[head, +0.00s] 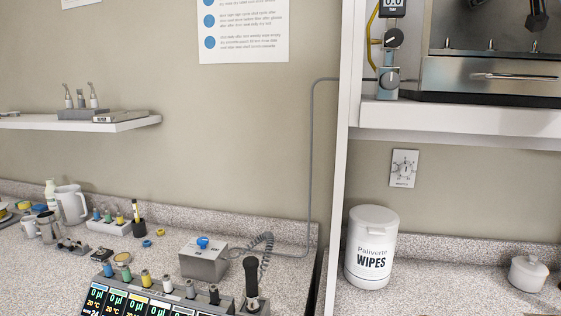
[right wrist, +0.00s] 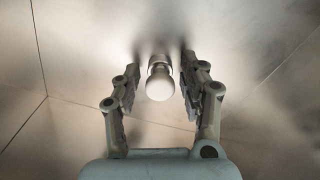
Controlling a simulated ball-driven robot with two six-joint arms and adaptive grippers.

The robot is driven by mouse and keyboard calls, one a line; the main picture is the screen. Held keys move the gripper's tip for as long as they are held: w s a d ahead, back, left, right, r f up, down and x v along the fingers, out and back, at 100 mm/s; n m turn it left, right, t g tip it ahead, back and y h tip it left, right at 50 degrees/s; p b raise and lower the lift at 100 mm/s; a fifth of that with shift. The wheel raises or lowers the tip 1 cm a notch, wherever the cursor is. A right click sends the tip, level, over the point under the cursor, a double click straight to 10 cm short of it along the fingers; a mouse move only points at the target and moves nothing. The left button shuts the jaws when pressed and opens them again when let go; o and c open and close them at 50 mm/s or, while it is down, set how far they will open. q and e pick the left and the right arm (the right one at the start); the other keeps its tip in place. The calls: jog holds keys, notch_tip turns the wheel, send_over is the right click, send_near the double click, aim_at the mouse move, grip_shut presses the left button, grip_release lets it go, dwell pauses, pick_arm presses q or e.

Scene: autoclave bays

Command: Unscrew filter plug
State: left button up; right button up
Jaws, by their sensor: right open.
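The filter plug, a small pale rounded knob (right wrist: 160,82), stands out from a brushed metal wall (right wrist: 95,35) in the right wrist view. My right gripper (right wrist: 158,68) is open, with one finger on each side of the knob. A gap shows between the knob and each finger. The knob's base is in shadow, so its thread is not visible. The knob cannot be made out in the head view. My left gripper is not in view.
In the head view, a steel autoclave front (head: 490,76) sits on a white shelf (head: 460,120) at upper right, beside a gauge (head: 393,6). A wipes tub (head: 371,247) stands below. In the wrist view, metal panels with seams enclose the knob.

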jog(key=m+b, duration=0.1)
jog(key=m, duration=0.4)
jog(key=shift+f, duration=0.1)
jog(key=m+b, duration=0.1)
jog(key=m, duration=0.5)
jog(key=m+b, duration=0.1)
jog(key=m, duration=0.2)
jog(key=shift+b, duration=0.35)
jog(key=m+b, duration=0.1)
jog(key=m, duration=0.2)
jog(key=shift+w+m, duration=0.1)
jog(key=shift+m, duration=0.2)
jog(key=m+b, duration=0.1)
jog(key=m, duration=0.3)
jog(key=shift+f+b, duration=0.1)
jog(key=shift+b, duration=0.25)
jog(key=m, duration=0.2)
jog(key=shift+m+b, duration=0.4)
jog(key=shift+r, duration=0.2)
